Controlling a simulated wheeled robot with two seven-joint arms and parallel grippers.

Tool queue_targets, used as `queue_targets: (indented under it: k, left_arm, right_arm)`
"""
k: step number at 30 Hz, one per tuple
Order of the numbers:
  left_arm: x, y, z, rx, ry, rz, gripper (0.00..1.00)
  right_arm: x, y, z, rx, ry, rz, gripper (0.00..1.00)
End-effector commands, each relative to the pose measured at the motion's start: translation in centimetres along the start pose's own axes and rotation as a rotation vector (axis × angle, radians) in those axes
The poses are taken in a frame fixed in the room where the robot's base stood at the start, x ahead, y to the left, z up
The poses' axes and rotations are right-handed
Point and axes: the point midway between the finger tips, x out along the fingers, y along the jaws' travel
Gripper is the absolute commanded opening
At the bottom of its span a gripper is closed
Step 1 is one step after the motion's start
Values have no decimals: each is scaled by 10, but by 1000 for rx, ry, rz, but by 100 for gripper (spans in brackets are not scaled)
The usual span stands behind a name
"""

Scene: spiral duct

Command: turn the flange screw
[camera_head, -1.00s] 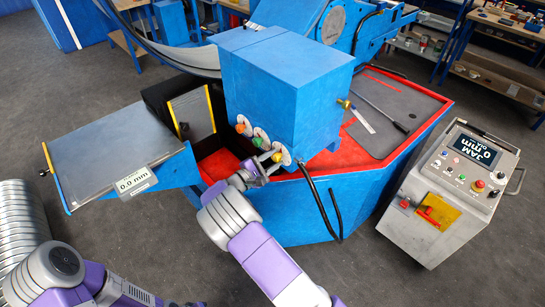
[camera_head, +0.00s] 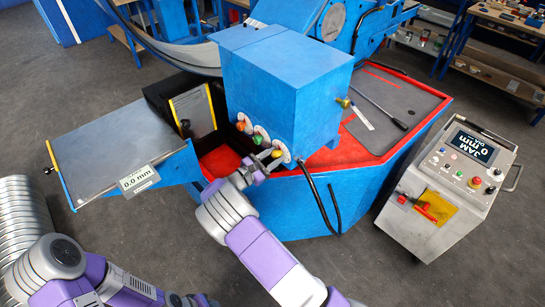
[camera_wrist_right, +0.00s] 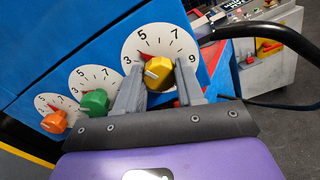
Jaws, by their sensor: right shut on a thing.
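Three dial knobs sit on the blue machine head (camera_head: 285,85): orange (camera_head: 241,125), green (camera_head: 257,139) and yellow (camera_head: 277,154). No label shows which one is the flange screw. My right gripper (camera_head: 268,162) is at the yellow knob, the one nearest the right. In the right wrist view its two grey fingers (camera_wrist_right: 158,90) stand on either side of the yellow knob (camera_wrist_right: 159,72), shut on it. White numbered dial plates lie behind the knobs; the yellow knob's plate (camera_wrist_right: 141,47) shows 3, 5, 7 and 9. My left gripper is outside the views.
A black hose (camera_head: 320,205) hangs just right of the dials. A grey table (camera_head: 110,150) with a "0.0 mm" display (camera_head: 139,180) stands left. Ribbed metal duct (camera_head: 24,215) lies at the left edge.

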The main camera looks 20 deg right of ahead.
Motion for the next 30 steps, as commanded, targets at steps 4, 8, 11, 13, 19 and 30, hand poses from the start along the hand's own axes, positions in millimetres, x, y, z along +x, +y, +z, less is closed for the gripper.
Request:
queue_targets:
  k: [4, 8, 11, 13, 19, 30]
  left_arm:
    - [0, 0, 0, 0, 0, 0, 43]
    - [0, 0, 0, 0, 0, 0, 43]
    - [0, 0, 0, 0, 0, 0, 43]
    - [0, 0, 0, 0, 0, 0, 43]
    - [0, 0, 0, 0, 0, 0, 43]
    - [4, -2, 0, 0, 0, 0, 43]
  right_arm:
    - [0, 0, 0, 0, 1, 0, 7]
    - [0, 0, 0, 0, 1, 0, 7]
    - [0, 0, 0, 0, 1, 0, 53]
    - [0, 0, 0, 0, 1, 0, 62]
    - [0, 0, 0, 1, 0, 0, 62]
    - [-40, 0, -1, 0, 2, 4, 62]
